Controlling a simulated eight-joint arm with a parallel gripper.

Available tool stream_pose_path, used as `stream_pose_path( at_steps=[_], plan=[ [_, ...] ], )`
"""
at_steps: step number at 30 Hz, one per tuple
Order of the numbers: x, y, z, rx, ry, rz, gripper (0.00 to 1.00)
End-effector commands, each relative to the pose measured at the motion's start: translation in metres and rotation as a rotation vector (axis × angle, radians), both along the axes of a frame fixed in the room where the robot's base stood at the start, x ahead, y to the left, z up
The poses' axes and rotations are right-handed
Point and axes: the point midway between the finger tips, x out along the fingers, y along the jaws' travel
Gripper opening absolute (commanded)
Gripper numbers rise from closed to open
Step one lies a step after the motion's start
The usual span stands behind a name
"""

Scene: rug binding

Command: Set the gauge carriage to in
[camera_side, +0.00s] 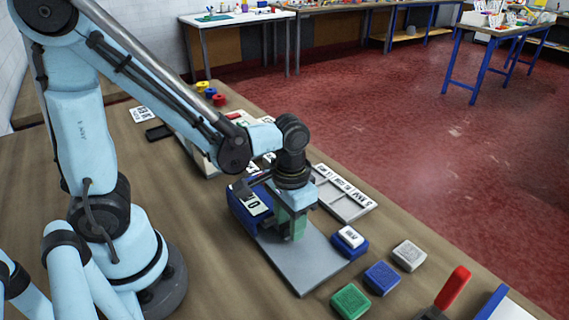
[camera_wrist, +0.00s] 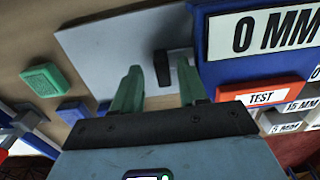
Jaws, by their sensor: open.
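The gauge is a pale grey plate (camera_side: 305,268) with a blue block (camera_side: 240,212) at its far left end; the plate also shows in the wrist view (camera_wrist: 100,45). The block's white label reads 0 MM (camera_wrist: 270,32). A dark upright piece (camera_wrist: 162,68), perhaps the carriage's handle, stands over the plate beside the block. I cannot tell for sure which part is the carriage. My gripper (camera_side: 293,232) points down over the plate next to the block. In the wrist view its green fingers (camera_wrist: 159,70) are apart, with the dark piece between them. Contact is not clear.
Near the plate's right side lie a blue block with a white top (camera_side: 349,238), a grey block (camera_side: 408,255), a blue block (camera_side: 381,277) and a green block (camera_side: 350,301). A labelled tray (camera_side: 350,208) is behind. A red-handled tool (camera_side: 453,288) lies front right.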

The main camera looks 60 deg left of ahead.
Motion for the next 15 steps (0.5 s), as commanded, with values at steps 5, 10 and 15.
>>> stream_pose_path(
  at_steps=[5,10,15],
  plan=[
    [0.0,-0.029,0.0,-0.003,0.0,-0.009,0.43],
    [0.0,-0.061,0.0,-0.005,0.0,-0.009,0.43],
    [-0.001,-0.076,0.012,-0.005,0.0,-0.002,0.43]
  ],
)
